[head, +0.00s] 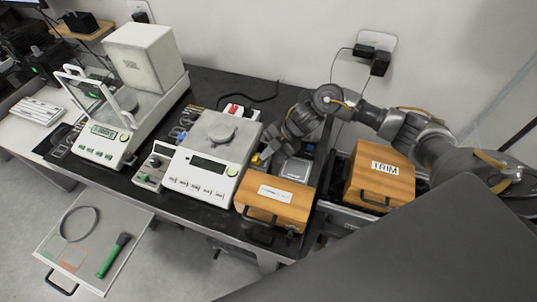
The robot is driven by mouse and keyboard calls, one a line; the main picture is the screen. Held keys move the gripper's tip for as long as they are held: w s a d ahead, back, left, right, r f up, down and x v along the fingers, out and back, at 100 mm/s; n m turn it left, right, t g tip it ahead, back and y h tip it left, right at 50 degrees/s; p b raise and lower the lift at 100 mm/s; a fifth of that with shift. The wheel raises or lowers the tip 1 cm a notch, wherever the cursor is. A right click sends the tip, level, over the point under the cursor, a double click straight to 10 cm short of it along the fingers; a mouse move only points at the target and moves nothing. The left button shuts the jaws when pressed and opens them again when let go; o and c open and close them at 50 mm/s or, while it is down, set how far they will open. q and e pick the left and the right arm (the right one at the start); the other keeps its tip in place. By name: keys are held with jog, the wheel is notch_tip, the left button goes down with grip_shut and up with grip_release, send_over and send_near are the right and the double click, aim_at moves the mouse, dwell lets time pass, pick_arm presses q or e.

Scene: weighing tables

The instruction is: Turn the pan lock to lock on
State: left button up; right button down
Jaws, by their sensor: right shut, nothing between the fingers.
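A white balance (190,180) with a dark display and a row of buttons stands mid-table, with a small grey round piece on its pan (220,132). Another balance (97,145) with a raised clear frame stands to its left. I cannot make out for certain which part is the pan lock. My right gripper (267,154) is shut and empty, pointing down beside the right edge of the middle balance, near a small yellow piece (257,159). I cannot tell whether it touches anything; the arm hides part of that area. My left gripper is out of view.
A wooden box (274,214) with a handle stands right of the middle balance. A wooden box labelled TRIM (380,190) is further right. A white block (147,60) stands at the back left.

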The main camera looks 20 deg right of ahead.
jog(key=shift+w+r, duration=0.35)
jog(key=shift+w, duration=0.3)
jog(key=shift+w+d+b, duration=0.3)
jog(key=shift+d, duration=0.15)
jog(key=shift+w+d, duration=0.1)
jog(key=shift+w, duration=0.05)
jog(key=shift+w+f, duration=0.15)
jog(key=shift+f, duration=0.1)
